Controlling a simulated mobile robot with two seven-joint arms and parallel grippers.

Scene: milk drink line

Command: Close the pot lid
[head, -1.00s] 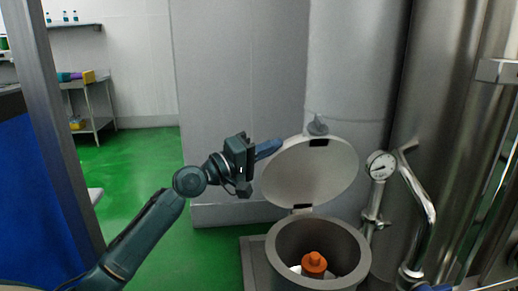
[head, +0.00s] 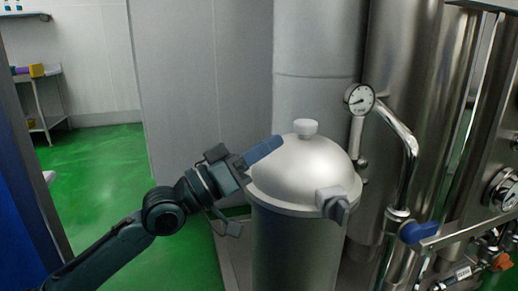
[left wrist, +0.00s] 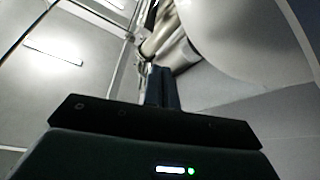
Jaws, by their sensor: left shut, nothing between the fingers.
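The pot (head: 295,250) is a grey metal cylinder at the centre of the head view. Its domed silver lid (head: 305,170) sits down over the rim, with a pale knob (head: 305,128) on top and a latch (head: 333,200) at the front right. My left gripper (head: 278,142) is shut and empty, its blue fingers beside the upper left of the lid. I cannot tell whether they touch it. In the left wrist view the shut fingers (left wrist: 162,85) show below a large pale curved surface. The pot's inside is hidden. My right gripper is not in view.
A pressure gauge (head: 359,98) and a curved steel pipe (head: 408,160) stand right of the pot. A blue-handled valve (head: 419,231) is lower right. Tall steel tanks stand behind. Green floor (head: 100,180) is open at left.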

